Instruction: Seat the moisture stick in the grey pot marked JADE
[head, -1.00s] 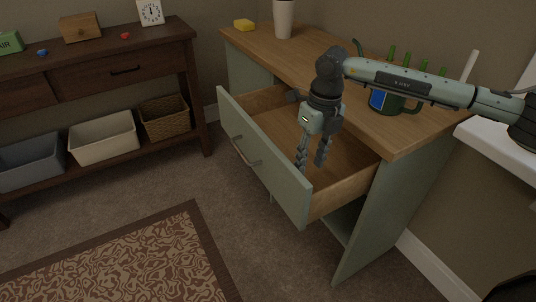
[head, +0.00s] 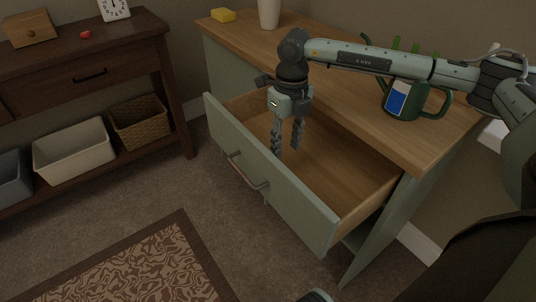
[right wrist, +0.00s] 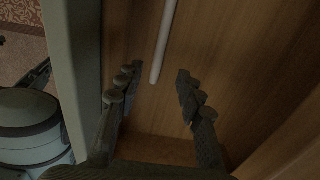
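My right gripper (head: 287,150) is open, pointing down into the open drawer (head: 340,178) of the desk, near its front panel. In the right wrist view, a pale thin rod (right wrist: 164,45), perhaps the moisture stick, lies along the wooden drawer floor. Its near end shows between and beyond the two parted fingers (right wrist: 153,85), which do not hold it. The head view does not show the rod inside the drawer. I cannot see a grey pot marked JADE.
A green watering can (head: 433,104) with a blue label stands on the wooden desktop (head: 345,85), partly behind my right arm. A white cup (head: 269,14) and yellow block (head: 223,15) are farther back. A dark shelf with baskets (head: 138,122) stands left; carpet lies between.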

